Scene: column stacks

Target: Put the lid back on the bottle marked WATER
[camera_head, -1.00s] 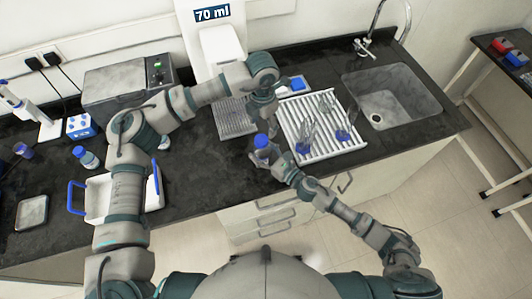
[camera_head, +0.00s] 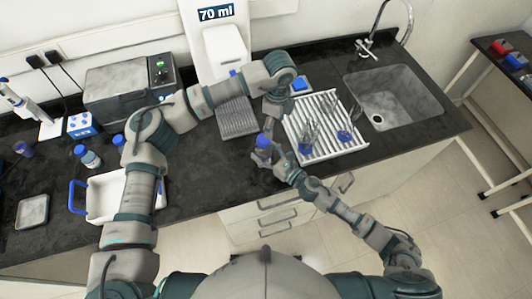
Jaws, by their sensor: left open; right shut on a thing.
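A small bottle (camera_head: 262,155) with a blue lid (camera_head: 263,140) on its top stands upright in my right gripper (camera_head: 275,160), which is shut on it near the counter's front edge. My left gripper (camera_head: 273,118) is open and empty, just above and behind the lid, apart from it. Whether the lid sits fully down is too small to tell. No WATER marking can be read on the bottle.
A white ribbed rack (camera_head: 292,128) with glassware stands right of the grippers, before the sink (camera_head: 405,95). A white tray (camera_head: 103,205) with blue handles and another blue-capped bottle (camera_head: 90,159) are at left. A grey ribbed mat (camera_head: 236,120) lies behind.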

